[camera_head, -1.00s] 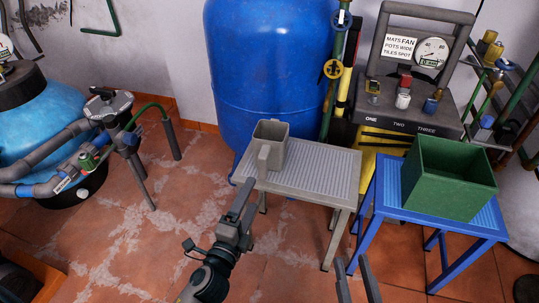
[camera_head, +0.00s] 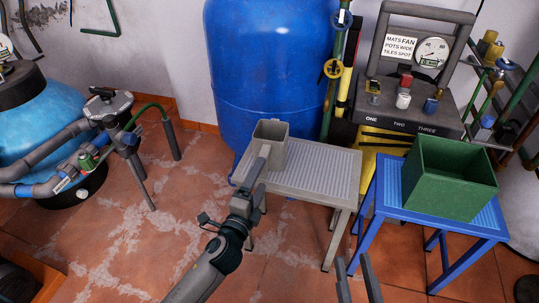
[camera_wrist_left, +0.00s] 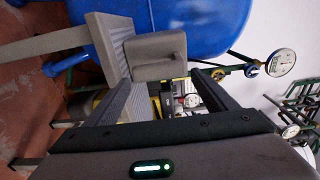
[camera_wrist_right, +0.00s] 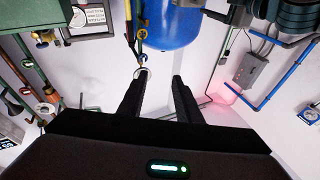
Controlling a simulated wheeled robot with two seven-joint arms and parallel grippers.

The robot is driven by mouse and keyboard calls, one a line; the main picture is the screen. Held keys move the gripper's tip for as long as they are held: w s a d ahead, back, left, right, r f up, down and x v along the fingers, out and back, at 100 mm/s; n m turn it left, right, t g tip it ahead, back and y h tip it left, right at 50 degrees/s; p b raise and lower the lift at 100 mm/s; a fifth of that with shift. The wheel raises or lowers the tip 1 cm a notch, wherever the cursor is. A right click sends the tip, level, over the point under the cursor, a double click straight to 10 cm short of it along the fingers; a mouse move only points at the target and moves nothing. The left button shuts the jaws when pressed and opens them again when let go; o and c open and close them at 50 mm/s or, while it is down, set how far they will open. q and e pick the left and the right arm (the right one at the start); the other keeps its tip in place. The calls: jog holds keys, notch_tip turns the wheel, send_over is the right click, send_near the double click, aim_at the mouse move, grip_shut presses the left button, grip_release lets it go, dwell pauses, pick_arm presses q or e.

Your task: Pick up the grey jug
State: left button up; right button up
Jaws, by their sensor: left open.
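The grey jug (camera_head: 277,150) stands upright on the grey slatted table (camera_head: 320,175), its handle on the near side. My left gripper (camera_head: 259,172) is open at the handle, overlapping it in the head view; whether it touches cannot be told. In the left wrist view the jug (camera_wrist_left: 158,68) shows just beyond the two spread fingers (camera_wrist_left: 155,92), with nothing seen clamped. My right gripper (camera_head: 358,275) is open and empty at the bottom of the head view, in front of the tables. Its spread fingers (camera_wrist_right: 157,85) show in the right wrist view.
A green bin (camera_head: 450,185) stands on a blue table (camera_head: 440,218) to the right. A large blue tank (camera_head: 265,70) rises behind the jug. A grey panel with a gauge (camera_head: 410,115) stands behind the tables. Blue pump equipment (camera_head: 40,135) is at left.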

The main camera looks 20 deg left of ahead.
aim_at(264, 178)
pick_arm(q)
jog(key=shift+w+b, duration=0.4)
jog(key=shift+w, duration=2.2)
pick_arm(e)
jog(key=shift+s+r+t+y, duration=0.15)
jog(key=shift+s+r+t, duration=0.25)
jog(key=shift+r, duration=0.3)
jog(key=shift+s+r+t+y, duration=0.15)
jog(key=shift+s+r+t, duration=0.25)
jog(key=shift+r, duration=0.3)
pick_arm(q)
jog(key=c, duration=1)
pick_arm(e)
jog(key=shift+w, duration=0.1)
